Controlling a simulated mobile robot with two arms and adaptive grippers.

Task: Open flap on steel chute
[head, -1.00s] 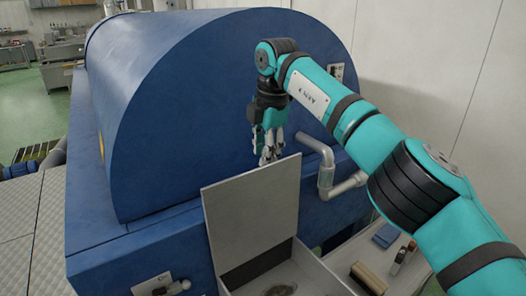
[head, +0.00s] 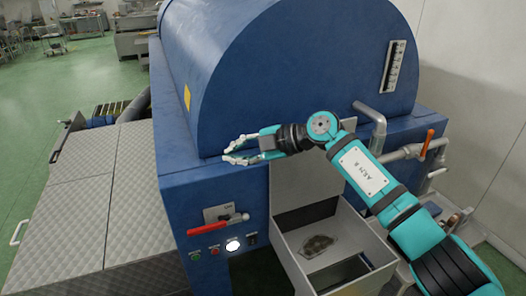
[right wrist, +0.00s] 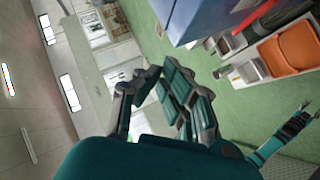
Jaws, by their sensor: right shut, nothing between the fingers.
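The steel chute (head: 363,232) juts from the front of the blue machine, its top open and a dark patch visible on its floor. Its grey flap (head: 296,184) stands upright at the back edge, and my right arm hides the upper part. My right gripper (head: 232,151) is shut and empty, to the left of the flap's top and in front of the blue drum, apart from the flap. Its fingers also show in the right wrist view (right wrist: 160,90). What looks like my left gripper (right wrist: 296,120) shows small at the right there; its jaws are unclear.
The blue machine (head: 190,200) with its rounded drum fills the middle. A red-handled lever (head: 218,226) and buttons are on its front panel. Grey pipes with an orange-handled valve (head: 427,145) stand at right. A patterned metal cover (head: 130,190) lies left, with open green floor beyond.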

